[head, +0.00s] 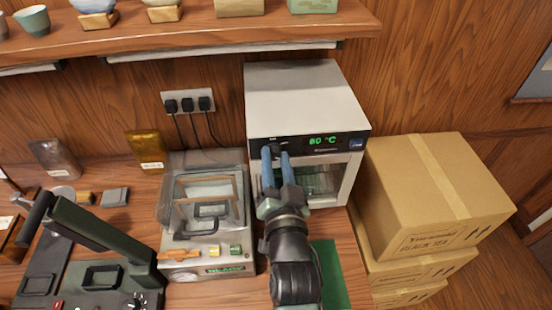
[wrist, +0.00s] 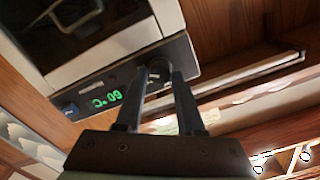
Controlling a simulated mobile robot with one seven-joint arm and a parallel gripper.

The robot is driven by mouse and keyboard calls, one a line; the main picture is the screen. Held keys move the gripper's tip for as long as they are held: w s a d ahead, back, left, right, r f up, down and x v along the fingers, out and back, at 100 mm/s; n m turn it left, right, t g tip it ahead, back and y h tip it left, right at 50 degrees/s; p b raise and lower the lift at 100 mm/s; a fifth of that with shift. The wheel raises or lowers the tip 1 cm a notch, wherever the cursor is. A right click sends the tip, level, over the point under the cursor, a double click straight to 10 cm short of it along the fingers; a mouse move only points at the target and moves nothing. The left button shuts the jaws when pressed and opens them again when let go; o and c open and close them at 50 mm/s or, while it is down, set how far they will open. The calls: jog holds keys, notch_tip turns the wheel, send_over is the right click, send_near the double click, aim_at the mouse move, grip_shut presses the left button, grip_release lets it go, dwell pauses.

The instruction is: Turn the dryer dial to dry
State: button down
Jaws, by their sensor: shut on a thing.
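The dryer (head: 300,95) is a white box with a dark front panel and a glass door below it. Its green display (head: 322,141) reads 80 °C, and it also shows upside down in the wrist view (wrist: 106,100). The dark round dial (wrist: 158,70) sits on the panel beside the display. My gripper (head: 275,152) reaches up to the left part of the panel. In the wrist view its two fingers (wrist: 162,82) are on either side of the dial, shut on it. The fingers hide most of the dial in the head view, and its pointer cannot be made out.
A sealing machine (head: 205,258) with a clear lid stands left of the dryer. Stacked cardboard boxes (head: 420,200) stand close on the right. A wooden shelf (head: 200,40) with cups runs above. A power strip (head: 188,101) with cables is on the wall.

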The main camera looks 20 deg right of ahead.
dwell(0.4)
jog(key=c, duration=0.5)
grip_release()
jog(key=shift+c, duration=0.2)
jog(key=shift+s, duration=0.1)
jog(key=shift+s+a+f, duration=0.1)
jog(key=shift+s, duration=0.15)
jog(key=b+v, duration=0.3)
jog(key=v, duration=0.9)
jog(key=shift+r+b, duration=0.2)
jog(key=shift+b, duration=0.2)
jog(key=shift+s, duration=0.15)
